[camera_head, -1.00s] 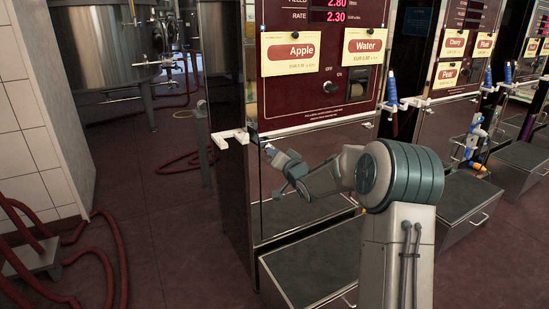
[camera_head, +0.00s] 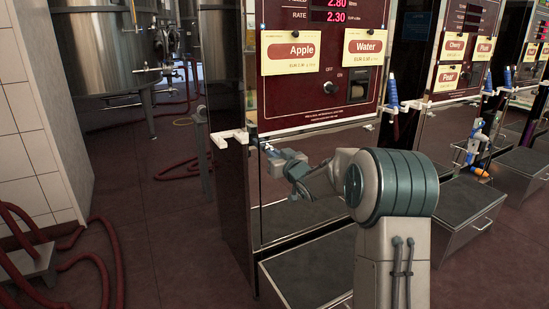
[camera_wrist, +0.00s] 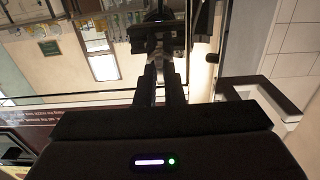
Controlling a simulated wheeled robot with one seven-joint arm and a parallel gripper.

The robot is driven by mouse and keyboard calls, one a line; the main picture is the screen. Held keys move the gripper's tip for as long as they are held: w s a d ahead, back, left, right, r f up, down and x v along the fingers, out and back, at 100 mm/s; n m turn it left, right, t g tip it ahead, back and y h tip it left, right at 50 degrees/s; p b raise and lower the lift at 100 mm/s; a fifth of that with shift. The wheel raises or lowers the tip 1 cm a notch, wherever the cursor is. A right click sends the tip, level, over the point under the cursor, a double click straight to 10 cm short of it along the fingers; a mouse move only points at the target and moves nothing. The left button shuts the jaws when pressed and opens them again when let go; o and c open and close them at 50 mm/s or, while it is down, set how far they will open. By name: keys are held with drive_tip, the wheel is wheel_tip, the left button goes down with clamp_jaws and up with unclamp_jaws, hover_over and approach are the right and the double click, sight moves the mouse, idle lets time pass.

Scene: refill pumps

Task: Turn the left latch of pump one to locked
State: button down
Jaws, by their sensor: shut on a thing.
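Pump one (camera_head: 305,70) is the nearest red-panelled pump, with Apple and Water cards. My gripper (camera_head: 266,146) is at the lower left corner of its panel, just right of the white bracket. In the wrist view, my gripper (camera_wrist: 160,72) has its two dark fingers close together, shut on a small part at the pump front. I take this part for the left latch; the fingers largely cover it, and I cannot read its turn angle. In the head view the latch is too small and hidden by my gripper to tell apart.
A white bracket (camera_head: 228,137) juts out left of my gripper. A grey-topped step (camera_head: 315,265) stands below pump one. More pumps (camera_head: 465,60) stand to the right. Red hoses (camera_head: 95,265) lie on the floor at left. The floor between is open.

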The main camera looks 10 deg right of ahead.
drive_tip(key=shift+f, duration=0.1)
idle(0.4)
drive_tip(key=c, duration=1.5)
unclamp_jaws()
drive_tip(key=shift+c, duration=0.2)
drive_tip(key=p+v, duration=0.3)
drive_tip(key=v, duration=1.1)
drive_tip(key=shift+p, duration=0.3)
